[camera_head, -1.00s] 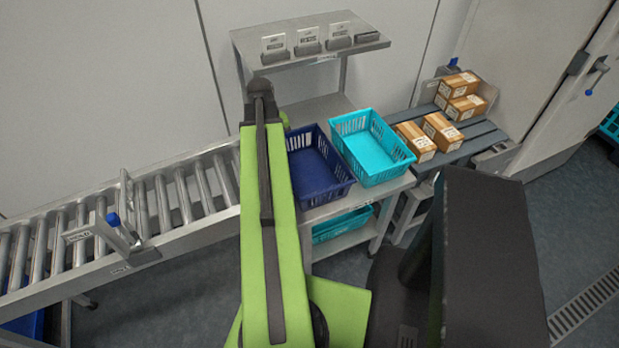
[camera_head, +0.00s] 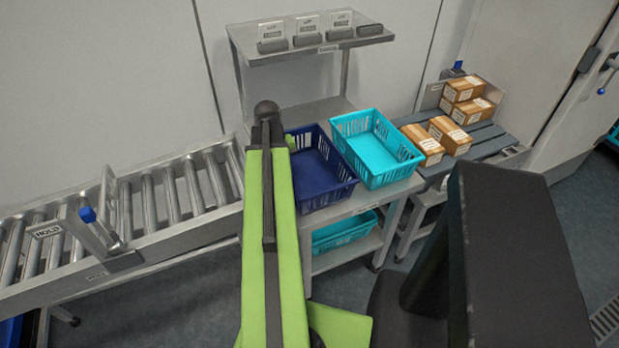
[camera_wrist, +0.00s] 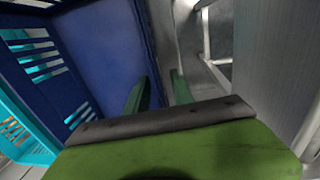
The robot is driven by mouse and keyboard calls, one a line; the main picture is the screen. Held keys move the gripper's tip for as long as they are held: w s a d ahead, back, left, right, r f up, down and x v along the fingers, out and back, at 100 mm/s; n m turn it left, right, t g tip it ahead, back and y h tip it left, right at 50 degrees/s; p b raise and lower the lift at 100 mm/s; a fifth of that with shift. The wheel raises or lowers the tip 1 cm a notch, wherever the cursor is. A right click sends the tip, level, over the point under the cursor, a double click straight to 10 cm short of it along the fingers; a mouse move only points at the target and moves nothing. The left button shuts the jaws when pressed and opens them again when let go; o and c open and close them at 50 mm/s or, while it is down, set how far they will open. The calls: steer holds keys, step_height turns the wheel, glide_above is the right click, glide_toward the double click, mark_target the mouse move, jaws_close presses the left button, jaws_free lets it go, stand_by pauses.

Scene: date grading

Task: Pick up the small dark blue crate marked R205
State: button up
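The dark blue crate (camera_head: 320,170) sits on a metal table, left of a turquoise crate. It looks empty, and I cannot read any R205 mark on it. In the wrist view its blue inside (camera_wrist: 100,50) fills the left side, with its side wall running down toward my gripper (camera_wrist: 159,77). The two green fingers are apart, one on the crate's inner side and one on its outer side, with the wall between them. I cannot tell whether they touch it. In the head view my arm covers the crate's left edge and hides most of the gripper.
The turquoise crate (camera_head: 375,150) stands close beside the blue one. A roller conveyor (camera_head: 150,205) with a gate lies left. A shelf with label cards (camera_head: 305,35) rises behind. Cardboard boxes (camera_head: 450,135) sit on a slatted bench right. Another turquoise crate (camera_head: 345,232) is below.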

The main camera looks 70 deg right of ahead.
steer(key=shift+r, duration=0.1)
jaws_close()
stand_by(1.2)
